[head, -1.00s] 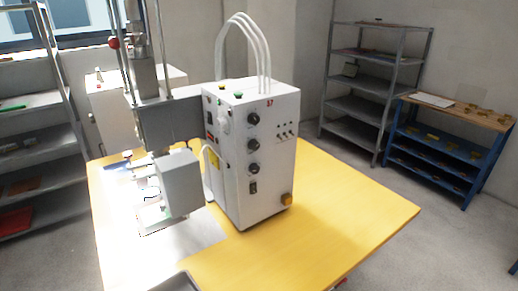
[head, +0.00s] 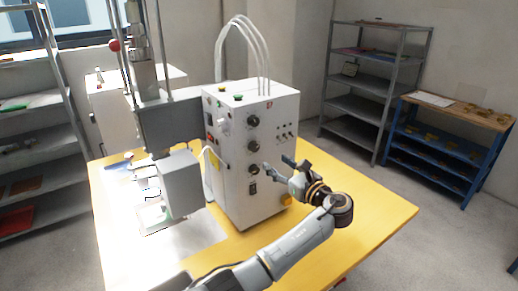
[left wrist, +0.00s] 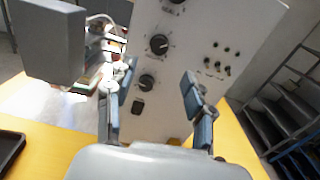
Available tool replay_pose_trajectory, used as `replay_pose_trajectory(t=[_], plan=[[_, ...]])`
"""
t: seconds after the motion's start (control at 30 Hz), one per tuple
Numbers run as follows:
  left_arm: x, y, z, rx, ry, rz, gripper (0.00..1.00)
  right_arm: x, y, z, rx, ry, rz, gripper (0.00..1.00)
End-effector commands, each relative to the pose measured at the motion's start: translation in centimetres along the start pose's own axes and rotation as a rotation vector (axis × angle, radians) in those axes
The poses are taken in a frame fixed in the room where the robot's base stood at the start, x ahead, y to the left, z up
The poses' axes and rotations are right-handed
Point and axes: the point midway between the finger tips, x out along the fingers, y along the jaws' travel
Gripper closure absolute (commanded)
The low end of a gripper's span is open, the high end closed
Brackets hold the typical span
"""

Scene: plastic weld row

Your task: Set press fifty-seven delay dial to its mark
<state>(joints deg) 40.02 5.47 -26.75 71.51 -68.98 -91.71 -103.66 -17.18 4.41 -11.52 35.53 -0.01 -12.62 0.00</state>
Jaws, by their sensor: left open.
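Press fifty-seven's white control box (head: 232,185) stands on the yellow table, with a small number on its upper part. Its front panel carries a column of black dials: an upper dial (head: 253,121), a middle dial (head: 253,146) and a lower dial (head: 254,170). I cannot read which is the delay dial, nor its mark. My left gripper (head: 277,165) is open and empty, in front of the panel to the right of the lower dial. In the left wrist view, the lower dial (left wrist: 147,82) shows between the spread fingers, and the middle dial (left wrist: 158,44) shows above. My right gripper is not in view.
A black rocker switch (head: 253,188) sits below the dials, and small toggles (head: 285,134) sit to their right. The press head (head: 181,186) stands left of the box. The yellow table (head: 375,213) is clear at right. Shelves (head: 355,105) stand behind.

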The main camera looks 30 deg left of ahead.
Motion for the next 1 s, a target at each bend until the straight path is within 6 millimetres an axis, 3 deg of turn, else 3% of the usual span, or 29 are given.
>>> replay_pose_trajectory(t=[0.2, 0.5, 0.9, 0.93, 1.0], plan=[[5.0, 0.1, 0.3, 0.001, -0.001, 0.003, 0.47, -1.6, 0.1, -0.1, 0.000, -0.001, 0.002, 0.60], [9.5, 0.0, 0.1, -0.001, 0.000, 0.000, 0.47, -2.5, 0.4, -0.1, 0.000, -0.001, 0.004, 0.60], [10.3, 0.0, -0.1, -0.003, 0.002, -0.002, 0.47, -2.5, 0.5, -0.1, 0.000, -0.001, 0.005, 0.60], [10.3, 0.0, -0.1, -0.003, 0.002, -0.002, 0.49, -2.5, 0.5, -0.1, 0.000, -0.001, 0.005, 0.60], [10.3, 0.0, -0.1, -0.003, 0.002, -0.002, 0.63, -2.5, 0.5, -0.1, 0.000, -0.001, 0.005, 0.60]])
